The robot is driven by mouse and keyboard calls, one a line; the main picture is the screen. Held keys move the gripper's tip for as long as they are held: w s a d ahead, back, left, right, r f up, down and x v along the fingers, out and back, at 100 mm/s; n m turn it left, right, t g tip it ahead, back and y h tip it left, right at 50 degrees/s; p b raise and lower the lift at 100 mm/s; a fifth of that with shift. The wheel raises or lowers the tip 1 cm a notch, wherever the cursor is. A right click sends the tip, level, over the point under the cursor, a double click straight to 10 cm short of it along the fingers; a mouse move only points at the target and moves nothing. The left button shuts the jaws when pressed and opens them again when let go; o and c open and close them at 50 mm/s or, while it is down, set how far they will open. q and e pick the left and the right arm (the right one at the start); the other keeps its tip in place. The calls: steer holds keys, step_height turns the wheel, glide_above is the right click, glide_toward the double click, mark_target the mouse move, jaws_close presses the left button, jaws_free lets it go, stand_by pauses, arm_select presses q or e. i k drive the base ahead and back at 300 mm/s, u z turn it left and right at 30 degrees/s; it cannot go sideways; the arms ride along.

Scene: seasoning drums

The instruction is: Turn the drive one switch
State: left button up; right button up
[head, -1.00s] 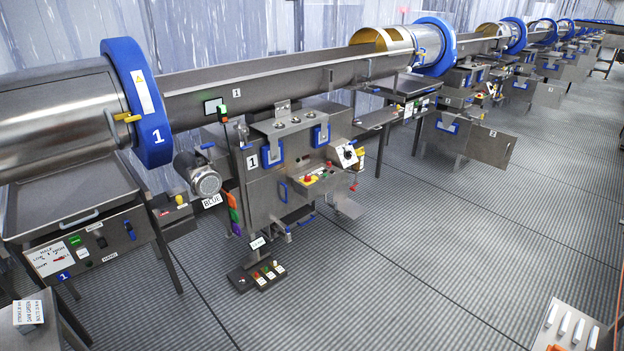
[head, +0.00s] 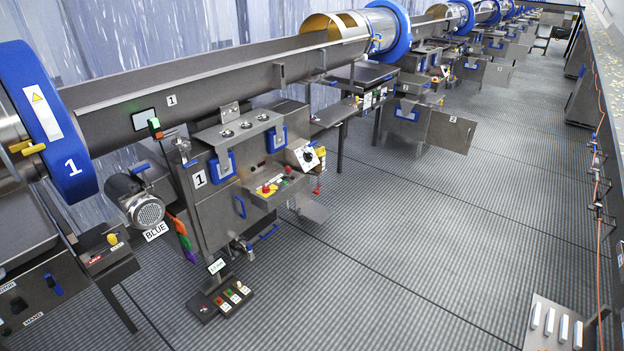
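No switch with a readable "drive one" label shows. Station 1 has a blue-ringed drum (head: 60,125) at the left and a steel cabinet (head: 225,190) marked 1. A white panel with a black rotary knob (head: 308,156) sits on the cabinet's right side. A yellow knob (head: 112,239) stands on a small box below the drum, with red lettering beside it. A control panel (head: 30,305) with dark switches is cut off at the lower left. Which of these is the drive one switch I cannot tell. Neither of my grippers is in view.
A motor (head: 140,203) sits beside the cabinet. A floor pedal box (head: 227,299) with coloured buttons stands in front of it. A panel with white levers (head: 556,322) is at the lower right. The ridged floor (head: 400,250) between is open. More drum lines recede behind.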

mark_target(265, 189)
steer(key=z, duration=0.3)
steer(key=i, duration=1.05)
steer(key=u, duration=0.45)
steer(key=i, duration=1.05)
steer(key=u, duration=0.7)
